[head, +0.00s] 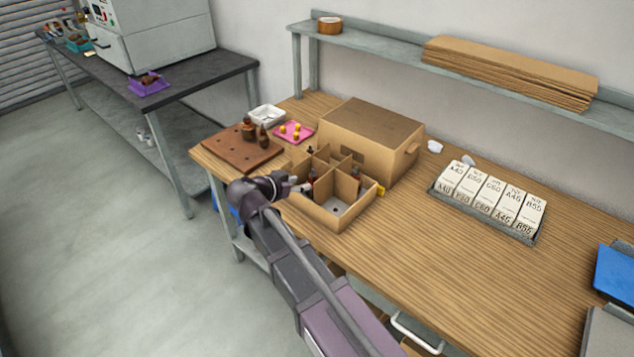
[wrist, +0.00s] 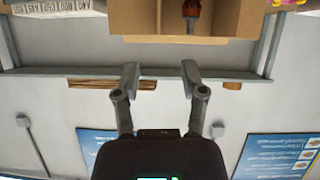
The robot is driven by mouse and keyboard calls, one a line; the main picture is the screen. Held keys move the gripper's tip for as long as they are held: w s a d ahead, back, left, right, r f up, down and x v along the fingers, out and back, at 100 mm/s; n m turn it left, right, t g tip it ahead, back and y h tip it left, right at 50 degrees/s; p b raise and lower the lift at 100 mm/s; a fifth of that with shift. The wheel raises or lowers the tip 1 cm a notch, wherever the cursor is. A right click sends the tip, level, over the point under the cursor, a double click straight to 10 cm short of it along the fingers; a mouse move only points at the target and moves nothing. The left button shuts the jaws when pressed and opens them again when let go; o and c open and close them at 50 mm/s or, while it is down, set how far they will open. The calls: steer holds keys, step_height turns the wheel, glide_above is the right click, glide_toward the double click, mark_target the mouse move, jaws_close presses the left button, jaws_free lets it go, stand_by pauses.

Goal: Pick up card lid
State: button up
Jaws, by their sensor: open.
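The card lid (head: 372,128) is a large brown cardboard box shape with a closed top and a hand slot in its front. It stands on the wooden bench just behind the open divided card box (head: 345,215). A few dark red parts stand in the divided box. My gripper (head: 303,186) is at the left side of the divided box, apart from the lid. In the wrist view my gripper (wrist: 160,75) is open with nothing between its fingers. The divided box (wrist: 215,42) shows there at the top, with one reddish-brown part (wrist: 191,10) in a compartment.
Left of the lid are a brown board (head: 237,150) with dark parts, a pink tray (head: 293,133) and a white tray (head: 266,116). A tray of white labelled boxes (head: 490,200) stands to the right. A shelf (head: 390,55) with flat cardboard runs behind.

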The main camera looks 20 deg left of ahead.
steer(key=shift+t+y, duration=0.3)
steer(key=shift+t, duration=0.3)
steer(key=a, duration=0.2)
steer(key=a+r, duration=0.1)
steer(key=shift+s+a+r, duration=0.1)
steer(key=shift+s+a, duration=0.25)
steer(key=shift+a, duration=0.05)
steer(key=b, duration=0.3)
glide_toward(313, 169)
steer(key=x, duration=0.4)
steer(key=shift+d, duration=0.1)
steer(key=shift+w+d+f, duration=0.2)
steer(key=shift+w, duration=0.25)
steer(key=b+x, duration=0.1)
steer(key=x, duration=0.1)
steer(key=b+x, duration=0.1)
steer(key=x, duration=0.1)
steer(key=shift+w+a+f, duration=0.15)
steer(key=shift+a+f, duration=0.05)
steer(key=shift+w+d+f, duration=0.1)
steer(key=shift+w+d, duration=0.1)
steer(key=shift+w, duration=0.2)
